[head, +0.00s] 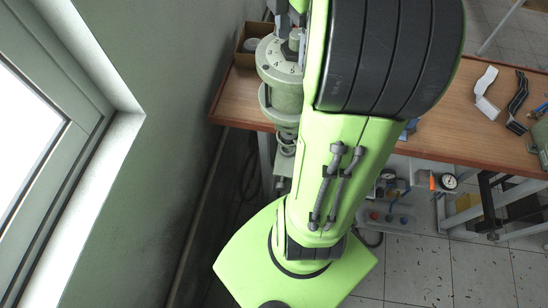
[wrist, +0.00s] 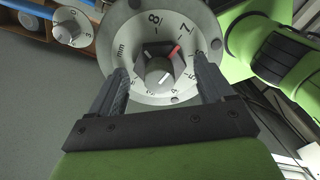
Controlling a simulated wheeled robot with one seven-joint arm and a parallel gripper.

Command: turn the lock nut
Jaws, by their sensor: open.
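The lock nut (wrist: 160,58) is a dark hexagon at the middle of a round pale dial (wrist: 118,48) marked with numbers and "mm". A red mark shows near the nut's upper right. My gripper (wrist: 160,68) is open, with one dark finger on each side of the nut. Gaps show between the fingers and the nut, and nothing is held. In the head view the dial (head: 272,60) tops a pale green cylindrical device (head: 286,98) at the bench's left end. My arm covers part of it there.
A second, smaller dial (wrist: 66,30) is at upper left in the wrist view. The wooden bench (head: 447,100) runs right, with a white bracket (head: 486,92) and a black one (head: 517,103). A wall and window (head: 25,135) stand close on the left.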

